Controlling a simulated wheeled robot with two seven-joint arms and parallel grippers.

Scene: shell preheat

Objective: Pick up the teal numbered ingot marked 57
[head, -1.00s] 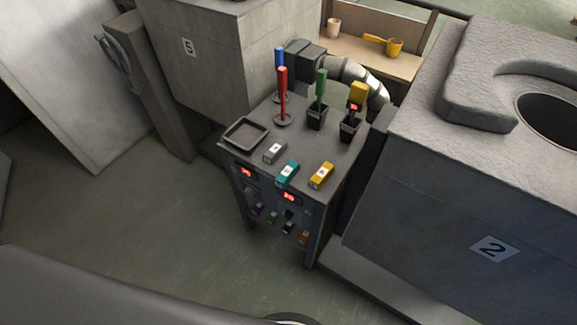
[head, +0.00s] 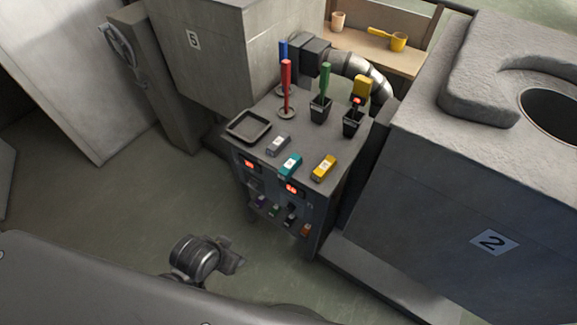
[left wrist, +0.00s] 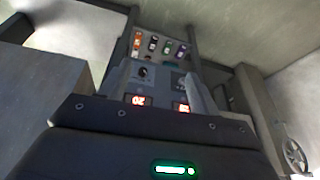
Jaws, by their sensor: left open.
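The teal ingot (head: 290,166) lies on the top of the grey control cabinet (head: 330,178), near its front edge. It has a pale label whose number is too small to read. A grey ingot (head: 278,145) lies to its left and a yellow ingot (head: 324,168) to its right. My left gripper (head: 232,258) is low in front of the cabinet, apart from it and below the ingots. In the left wrist view its two fingers (left wrist: 160,80) are spread and empty, facing the cabinet's front panel. The teal ingot is not visible there. My right gripper is not in view.
Behind the ingots stand a black tray (head: 249,127), red (head: 287,80) and blue-handled tools, and green (head: 325,80) and yellow (head: 361,88) tools in black holders. Block 5 (head: 205,50) and block 2 (head: 440,190) flank the cabinet. The floor to the left is open.

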